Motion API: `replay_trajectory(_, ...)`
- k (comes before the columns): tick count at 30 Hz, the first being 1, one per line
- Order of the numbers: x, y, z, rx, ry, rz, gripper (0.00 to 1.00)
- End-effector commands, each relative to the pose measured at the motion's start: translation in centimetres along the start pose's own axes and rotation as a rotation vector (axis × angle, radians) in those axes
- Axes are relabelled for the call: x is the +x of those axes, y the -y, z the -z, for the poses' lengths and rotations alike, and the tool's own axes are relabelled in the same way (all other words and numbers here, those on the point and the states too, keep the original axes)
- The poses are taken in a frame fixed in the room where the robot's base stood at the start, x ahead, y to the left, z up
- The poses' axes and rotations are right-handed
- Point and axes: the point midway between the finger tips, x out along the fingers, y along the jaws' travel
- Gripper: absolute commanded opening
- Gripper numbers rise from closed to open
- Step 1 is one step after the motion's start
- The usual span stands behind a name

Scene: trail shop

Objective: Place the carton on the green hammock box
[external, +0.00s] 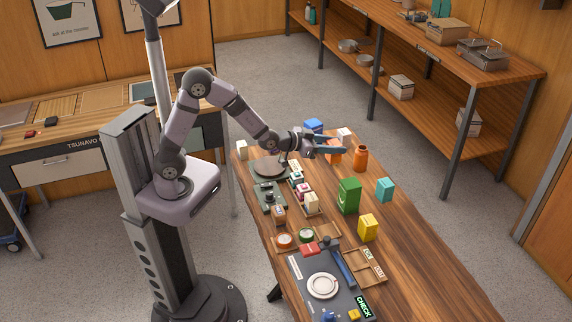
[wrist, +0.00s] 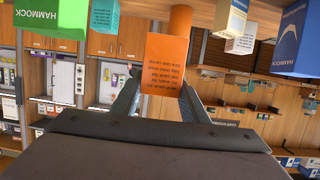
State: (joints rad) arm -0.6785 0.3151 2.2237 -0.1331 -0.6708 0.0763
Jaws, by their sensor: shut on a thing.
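My gripper (external: 328,146) is shut on an orange carton (external: 334,156), held above the far part of the table. In the wrist view the carton (wrist: 165,66) sits between the two fingers of my gripper (wrist: 160,88), its face with dark print showing. The green hammock box (external: 349,196) stands upright on the table, nearer the camera than my gripper and apart from it. It also shows in the wrist view (wrist: 45,18) at the upper left, cut off by the frame edge. The part of its top that I can see is bare.
An orange bottle (external: 360,159) stands close beside the held carton. A blue hammock box (external: 314,125), a white carton (external: 345,134), a teal box (external: 385,189) and a yellow box (external: 368,227) stand around. Small goods and trays (external: 327,232) fill the table's left side; its right side is clear.

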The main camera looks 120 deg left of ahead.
Motion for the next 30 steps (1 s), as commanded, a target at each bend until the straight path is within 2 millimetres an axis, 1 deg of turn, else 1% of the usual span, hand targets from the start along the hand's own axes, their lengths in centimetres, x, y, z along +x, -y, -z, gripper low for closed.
replay_trajectory(1, -0.1, -0.8, 1.1, 0.004, -0.006, -0.018, 0.15)
replay_trajectory(5, -0.5, -3.6, 3.4, 0.018, -0.01, -0.087, 0.15)
replay_trajectory(9, -1.3, -7.5, 6.3, 0.044, -0.01, -0.181, 0.15)
replay_trajectory(12, -1.9, -10.2, 8.2, 0.064, -0.009, -0.243, 0.15)
replay_trajectory(16, -2.8, -13.0, 10.1, 0.089, -0.006, -0.306, 0.15)
replay_trajectory(18, -3.2, -14.0, 10.8, 0.099, -0.005, -0.329, 0.15)
replay_trajectory(21, -3.5, -15.0, 11.3, 0.109, -0.003, -0.35, 0.15)
replay_trajectory(24, -3.6, -15.3, 11.4, 0.113, -0.002, -0.358, 0.15)
replay_trajectory(27, -3.5, -15.3, 11.1, 0.113, 0.0, -0.359, 0.15)
replay_trajectory(30, -3.2, -15.3, 10.0, 0.114, 0.003, -0.359, 0.15)
